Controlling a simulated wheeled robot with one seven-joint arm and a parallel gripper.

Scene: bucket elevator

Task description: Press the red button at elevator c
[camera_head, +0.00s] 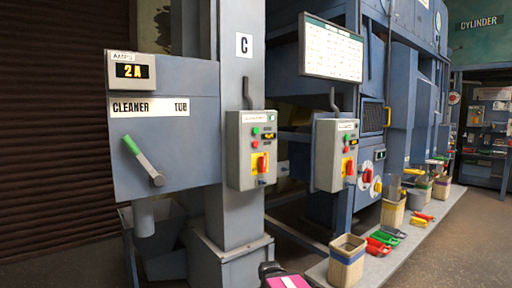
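A grey control box (240,180) is mounted on this column below the sign. On the box, a small red button (256,145) sits just under a green button (256,131), with a small display to their right. A larger red rotary switch (261,164) on a yellow plate is lower on the same box. Nothing covers the red button. My gripper's fingers do not show; a dark and pink part, cut off at the bottom edge, may belong to my arm.
A similar control box (325,178) hangs to the right. Left of the column is a grey cleaner panel (190,150) with a green-handled lever (143,160). A bucket (347,270) and several scoops stand on a low ledge at right. Brown floor (440,255) is clear beyond.

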